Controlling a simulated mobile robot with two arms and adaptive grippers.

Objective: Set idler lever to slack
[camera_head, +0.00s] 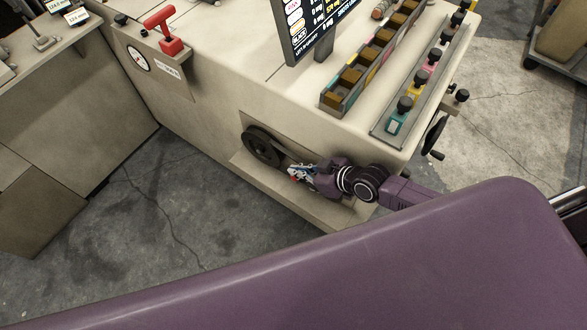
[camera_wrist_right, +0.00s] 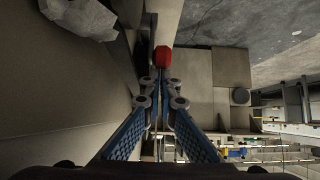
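A small red knob (camera_wrist_right: 162,58), which looks like the end of the idler lever, shows in the wrist view just past my fingertips. In the head view a small red spot (camera_head: 293,179) shows at the gripper's tip, beside the black pulley wheel (camera_head: 262,147) low on the machine's side. My right gripper (camera_head: 300,173) reaches in from the right at this spot. In the wrist view its blue-padded fingers (camera_wrist_right: 162,82) run close together toward the knob, with a narrow gap. I cannot tell whether they touch or hold it. The lever's shaft is mostly hidden. My left gripper is out of view.
The cream machine (camera_head: 215,75) carries a screen (camera_head: 303,28), a bobbin-like tray row (camera_head: 362,62) and black knobs (camera_head: 405,104) on top. A handwheel (camera_head: 434,137) sticks out at its right end. A red T-handle (camera_head: 166,30) stands above a gauge (camera_head: 139,59). The floor at left is clear.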

